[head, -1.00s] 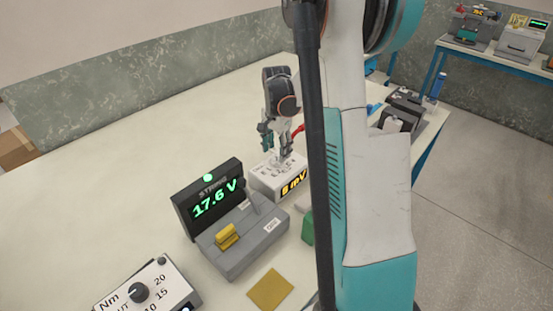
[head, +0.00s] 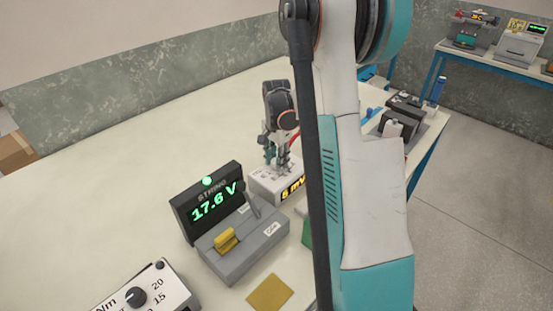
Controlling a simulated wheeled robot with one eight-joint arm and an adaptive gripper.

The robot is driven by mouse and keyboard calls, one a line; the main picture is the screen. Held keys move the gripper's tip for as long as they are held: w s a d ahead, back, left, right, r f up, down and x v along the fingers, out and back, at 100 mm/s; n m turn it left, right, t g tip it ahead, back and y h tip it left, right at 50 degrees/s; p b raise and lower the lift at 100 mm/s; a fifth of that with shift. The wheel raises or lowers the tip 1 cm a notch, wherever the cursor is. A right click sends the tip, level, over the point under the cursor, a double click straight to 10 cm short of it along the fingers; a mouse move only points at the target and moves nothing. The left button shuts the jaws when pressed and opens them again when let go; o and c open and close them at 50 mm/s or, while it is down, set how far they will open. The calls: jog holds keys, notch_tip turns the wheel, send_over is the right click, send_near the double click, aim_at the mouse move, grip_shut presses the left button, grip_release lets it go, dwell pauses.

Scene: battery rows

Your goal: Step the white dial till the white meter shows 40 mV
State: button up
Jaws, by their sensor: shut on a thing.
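The white meter (head: 263,187) is a white box on the table, just right of the dark string display. Its amber readout (head: 292,189) seems to read 5 mV, small and slanted, with its right end close to my arm. My gripper (head: 280,166) points down onto the top of the white meter. Its fingers are shut on the white dial there, which they mostly hide. Some small dark marks show on the meter's top around the fingers.
A grey unit with a dark display (head: 212,202) reading 17.6 V, a lever and a yellow handle (head: 226,240) stands in front. A torque dial box (head: 150,292) is at lower left, a yellow square (head: 270,292) at the front. My arm covers the right middle. The table's left side is clear.

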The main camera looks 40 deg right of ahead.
jog(key=n, duration=0.4)
jog(key=shift+n, duration=2.4)
jog(key=o, duration=1.1)
jog(key=shift+c, duration=0.2)
jog(key=shift+r, duration=0.1)
